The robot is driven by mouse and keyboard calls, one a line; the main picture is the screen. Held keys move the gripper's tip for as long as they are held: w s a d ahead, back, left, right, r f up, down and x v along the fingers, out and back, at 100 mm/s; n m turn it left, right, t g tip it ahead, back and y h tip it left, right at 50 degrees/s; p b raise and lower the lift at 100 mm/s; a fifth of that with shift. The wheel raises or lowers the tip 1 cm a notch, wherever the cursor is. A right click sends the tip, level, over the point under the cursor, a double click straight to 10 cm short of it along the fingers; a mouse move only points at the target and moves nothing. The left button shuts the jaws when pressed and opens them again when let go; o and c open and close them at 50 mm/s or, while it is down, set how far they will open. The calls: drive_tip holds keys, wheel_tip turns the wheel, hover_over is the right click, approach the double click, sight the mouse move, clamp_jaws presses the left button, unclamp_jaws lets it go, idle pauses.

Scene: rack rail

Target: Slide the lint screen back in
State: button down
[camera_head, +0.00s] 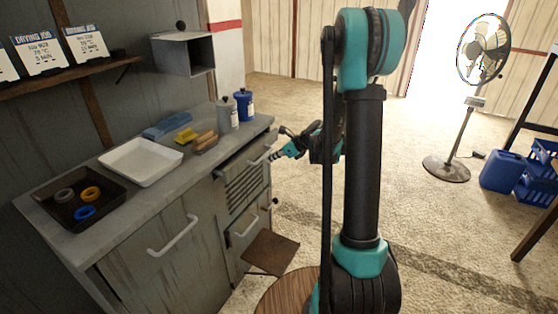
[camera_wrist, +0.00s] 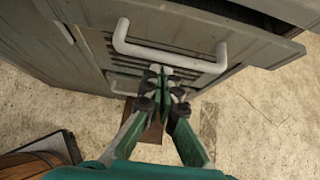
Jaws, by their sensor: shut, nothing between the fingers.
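The lint screen appears to be the grey drawer-like unit (camera_head: 240,152) at the upper right of the cabinet, with a white handle (camera_head: 262,158) on its front. It sticks out, and a dark gap shows behind its front edge. In the wrist view its white handle (camera_wrist: 170,53) runs across the grey front. My gripper (camera_head: 275,156) is beside this front, close to the handle. In the wrist view my gripper (camera_wrist: 160,70) is shut and empty, its tips just below the handle bar. I cannot tell whether they touch the front.
A louvred panel (camera_head: 245,187) lies below, then a lower door with a handle and a brown flap (camera_head: 270,252). The counter holds a white tray (camera_head: 141,161), a dark tray (camera_head: 58,208) with rings, and bottles. A fan (camera_head: 447,170) and blue crates stand right. Open floor lies between.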

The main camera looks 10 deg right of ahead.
sight(255, 156)
drive_tip(key=shift+w+a, duration=0.15)
drive_tip(key=w+a, duration=0.1)
drive_tip(key=a, duration=0.1)
drive_tip(key=w+a, duration=0.2)
drive_tip(key=shift+a, duration=0.1)
idle(0.3)
